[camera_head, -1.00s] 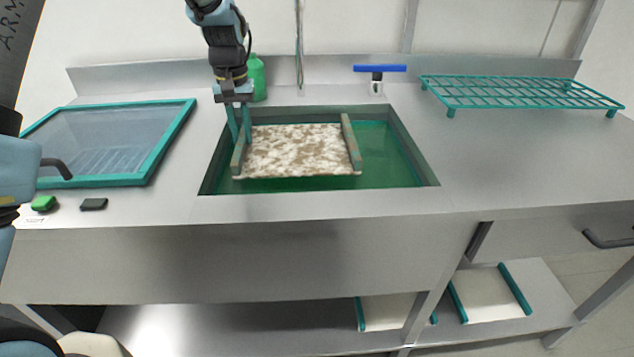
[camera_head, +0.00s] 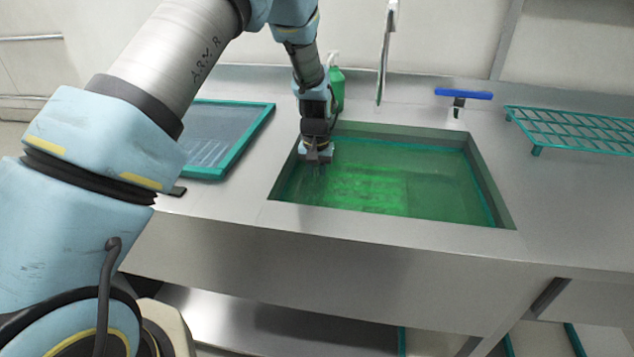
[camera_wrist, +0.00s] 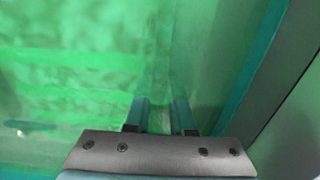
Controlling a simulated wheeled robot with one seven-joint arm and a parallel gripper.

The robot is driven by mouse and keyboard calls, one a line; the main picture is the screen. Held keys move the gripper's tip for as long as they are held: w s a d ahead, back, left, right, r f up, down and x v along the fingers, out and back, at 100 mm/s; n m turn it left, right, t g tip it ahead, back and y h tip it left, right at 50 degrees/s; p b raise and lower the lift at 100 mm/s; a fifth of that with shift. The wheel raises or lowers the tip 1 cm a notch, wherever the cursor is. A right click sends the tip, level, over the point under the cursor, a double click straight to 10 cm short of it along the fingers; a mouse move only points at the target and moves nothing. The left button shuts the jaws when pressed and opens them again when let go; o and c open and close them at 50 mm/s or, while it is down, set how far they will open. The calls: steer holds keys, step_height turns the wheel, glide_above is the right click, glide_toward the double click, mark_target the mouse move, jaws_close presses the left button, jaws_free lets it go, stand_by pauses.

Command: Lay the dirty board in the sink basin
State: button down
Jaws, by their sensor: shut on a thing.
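The dirty board (camera_head: 368,187) is under the green water in the sink basin (camera_head: 400,132), a blotchy, green-tinted shape lying about level. In the wrist view the board (camera_wrist: 60,75) shows blurred patches and stripes through the water. My gripper (camera_head: 317,172) reaches down into the left side of the basin, its fingertips at or under the water. In the wrist view my gripper (camera_wrist: 160,112) is shut on the board's edge strip, which lies between the two fingers. Whether the board touches the basin floor cannot be told.
A teal-framed screen (camera_head: 222,140) lies on the counter left of the basin. A green bottle (camera_head: 337,88) stands behind my gripper. The front counter edge is clear.

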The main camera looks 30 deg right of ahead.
steer(key=shift+f, duration=0.1)
steer(key=c, duration=1.2)
jaws_free()
steer(key=shift+c, duration=0.2)
steer(key=o, duration=0.5)
step_height(320, 180, up, 12)
steer(key=b, duration=0.3)
